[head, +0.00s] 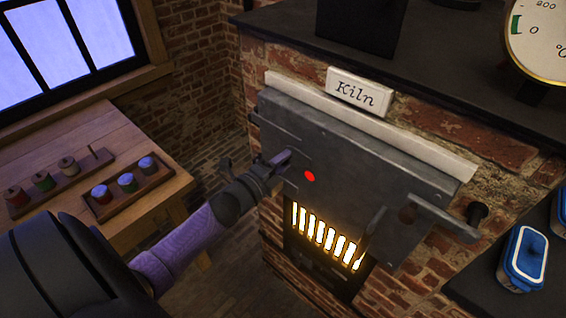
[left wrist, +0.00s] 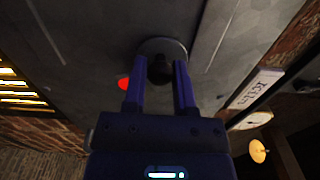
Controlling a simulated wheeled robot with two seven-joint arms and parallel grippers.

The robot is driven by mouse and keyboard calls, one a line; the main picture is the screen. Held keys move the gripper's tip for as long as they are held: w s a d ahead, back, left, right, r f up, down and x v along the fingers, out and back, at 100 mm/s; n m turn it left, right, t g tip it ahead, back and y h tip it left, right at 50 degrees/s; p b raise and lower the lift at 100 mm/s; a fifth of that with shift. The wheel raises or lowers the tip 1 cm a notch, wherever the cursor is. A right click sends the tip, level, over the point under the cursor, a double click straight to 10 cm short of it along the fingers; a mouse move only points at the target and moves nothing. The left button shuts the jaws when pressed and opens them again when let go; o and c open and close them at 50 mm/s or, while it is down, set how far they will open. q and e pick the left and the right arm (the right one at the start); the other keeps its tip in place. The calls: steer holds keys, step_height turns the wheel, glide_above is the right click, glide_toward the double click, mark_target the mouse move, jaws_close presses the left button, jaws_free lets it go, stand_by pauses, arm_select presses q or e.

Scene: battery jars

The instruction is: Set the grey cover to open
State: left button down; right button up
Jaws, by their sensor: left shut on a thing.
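The grey cover (head: 350,165) is a flat metal plate on the front of the brick kiln, with a red dot on its face. It also fills much of the left wrist view (left wrist: 90,40). Its lower edge hangs above a glowing barred grate (head: 325,237), which shows below it. My left gripper (head: 284,160) is at the left part of the cover. In the left wrist view its two fingers (left wrist: 160,80) are shut on a dark round knob (left wrist: 160,66) on the plate, beside the red dot. My right gripper is not in view.
A "Kiln" sign (head: 352,92) stands above the cover. A metal lever (head: 445,217) sticks out at the cover's lower right. A wooden table (head: 100,150) with trays of small jars is at left. A blue-lidded box (head: 524,255) sits on the right counter.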

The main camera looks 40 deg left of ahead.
arm_select(q)
steer(key=shift+r+m, duration=0.15)
steer(key=shift+m, duration=0.15)
steer(key=shift+c, duration=2.1)
jaws_free()
steer(key=s, duration=1)
steer(key=shift+a+p, duration=0.45)
